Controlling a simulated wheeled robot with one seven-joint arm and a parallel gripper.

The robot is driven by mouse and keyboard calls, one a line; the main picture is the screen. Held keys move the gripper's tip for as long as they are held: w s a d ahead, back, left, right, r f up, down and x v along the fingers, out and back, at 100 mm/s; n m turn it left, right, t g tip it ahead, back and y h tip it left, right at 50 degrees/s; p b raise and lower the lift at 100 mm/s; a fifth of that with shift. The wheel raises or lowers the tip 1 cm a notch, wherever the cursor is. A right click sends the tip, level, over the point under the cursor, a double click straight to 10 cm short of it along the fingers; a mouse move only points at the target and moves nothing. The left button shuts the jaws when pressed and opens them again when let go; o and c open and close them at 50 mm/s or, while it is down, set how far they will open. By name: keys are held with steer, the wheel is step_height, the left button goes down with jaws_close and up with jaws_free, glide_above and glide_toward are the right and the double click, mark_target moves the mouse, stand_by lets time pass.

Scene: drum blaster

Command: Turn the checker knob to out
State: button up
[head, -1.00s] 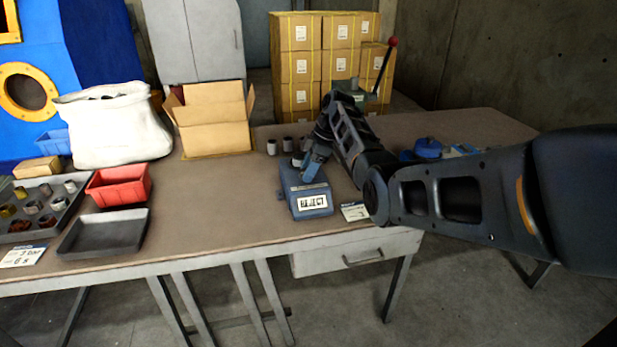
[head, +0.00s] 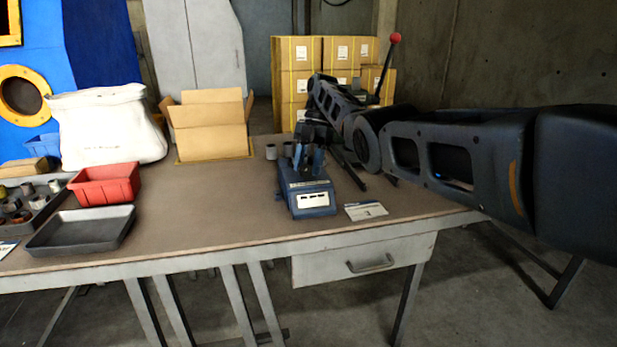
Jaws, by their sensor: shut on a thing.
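The blue checker (head: 309,201) stands on the table near its front edge, with a white label or display panel on its front face. My gripper (head: 308,168) is down at the top of the checker, at its back part. It is shut on the checker's knob, as far as I can tell. The knob itself is hidden by the fingers, so its setting cannot be read.
A white card (head: 366,211) lies right of the checker. Small grey cylinders (head: 271,152) stand behind it. A grey tray (head: 82,230), a red bin (head: 105,186), an open carton (head: 211,130) and a white sack (head: 107,128) are at left. The table between them is clear.

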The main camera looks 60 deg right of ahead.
steer(key=shift+w+f+n+g+b, duration=0.1)
steer(key=shift+n+g+b, duration=0.7)
steer(key=shift+n+b, duration=1.35)
steer(key=o, duration=1)
